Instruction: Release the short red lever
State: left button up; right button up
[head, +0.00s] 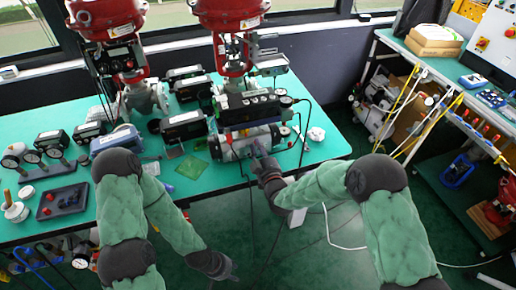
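A black positioner unit (250,106) sits on the green bench below a red valve actuator (226,14). A silver cylinder (230,148) lies just in front of the unit. My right gripper (259,154) reaches up to the front of this cylinder, with its fingertips at or very near it. The fingers are too small and dark to tell whether they are open or shut. I cannot make out the short red lever; it may be hidden at the fingertips. My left gripper (232,272) hangs low over the floor, in front of the bench and away from the cylinder.
The green bench (215,178) has some bare room along its front edge. A second red actuator (108,16) stands to the left. Gauges (32,157) and a dark tray (62,200) occupy the left end. A cluttered shelf (440,75) stands at right. Cables hang near my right gripper.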

jog(key=v, duration=1.2)
dwell(0.4)
jog(key=s+d+f+m+g+h+p, duration=0.1)
jog(key=s+f+m+g, duration=0.15)
jog(key=f, duration=0.35)
jog(key=s+d+f+m+g, duration=0.1)
jog(key=d+f+g, duration=0.15)
jog(key=f, duration=0.25)
jog(key=s+d+f+m+g+h+p, duration=0.1)
jog(key=s+f+m+g, duration=0.15)
jog(key=f, duration=0.35)
jog(key=s+d+f+m+g, duration=0.1)
jog(key=s+f+g, duration=0.3)
jog(key=s, duration=0.4)
jog(key=s+f+m+g+p, duration=0.1)
jog(key=s+f+m+g, duration=0.2)
jog(key=s+f+g, duration=0.2)
jog(key=s, duration=0.3)
jog(key=shift+s+d, duration=0.25)
jog(key=shift+d, duration=0.15)
